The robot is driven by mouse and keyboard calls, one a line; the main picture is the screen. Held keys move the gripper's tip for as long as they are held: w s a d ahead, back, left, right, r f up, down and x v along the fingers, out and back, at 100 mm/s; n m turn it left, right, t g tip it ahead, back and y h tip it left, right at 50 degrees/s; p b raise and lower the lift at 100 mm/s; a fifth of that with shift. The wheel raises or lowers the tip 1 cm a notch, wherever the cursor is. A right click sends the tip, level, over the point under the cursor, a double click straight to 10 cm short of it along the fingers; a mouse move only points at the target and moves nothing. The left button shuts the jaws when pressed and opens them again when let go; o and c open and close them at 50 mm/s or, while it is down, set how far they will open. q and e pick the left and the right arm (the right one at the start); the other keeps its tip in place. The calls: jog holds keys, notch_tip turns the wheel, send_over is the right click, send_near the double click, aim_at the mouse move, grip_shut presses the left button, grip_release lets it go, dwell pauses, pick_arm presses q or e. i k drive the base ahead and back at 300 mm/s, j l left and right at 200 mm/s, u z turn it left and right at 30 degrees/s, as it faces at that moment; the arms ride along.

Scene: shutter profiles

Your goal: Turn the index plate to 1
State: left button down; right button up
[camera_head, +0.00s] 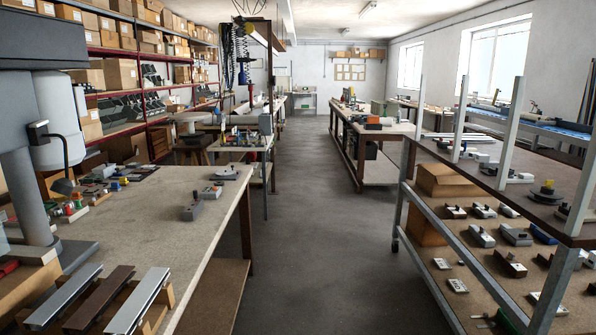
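No gripper of mine shows in this view. I cannot tell for sure which thing is the index plate, and I can read no numbers. A dark round disc with a yellow knob (546,190) lies on the top of the rack at the right. A small light-grey round part with a knob (228,172) lies near the far right corner of the left bench. Both are too small to tell their setting.
The left bench (160,212) carries small grey blocks (193,207) and metal profiles (143,300). A large grey machine-like body (57,110) fills the left edge. The rack (475,245) at right holds several small devices. The aisle floor (305,225) between is clear.

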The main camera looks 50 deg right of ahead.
aim_at(225, 173)
jog(key=z, duration=1.1)
jog(key=i+l, duration=0.3)
jog(key=i, duration=0.15)
jog(key=i+l+z, duration=0.1)
jog(key=i+l, duration=0.5)
jog(key=i, duration=0.25)
jog(key=i+l+z, duration=0.1)
jog(key=i+l, duration=0.15)
jog(key=i, duration=0.2)
jog(key=i+l, duration=0.25)
jog(key=i, duration=0.2)
jog(key=i+l+z, duration=0.1)
jog(key=i+l, duration=0.15)
jog(key=i, duration=0.2)
jog(key=i+l, duration=0.2)
jog(key=i, duration=0.25)
jog(key=z, duration=0.05)
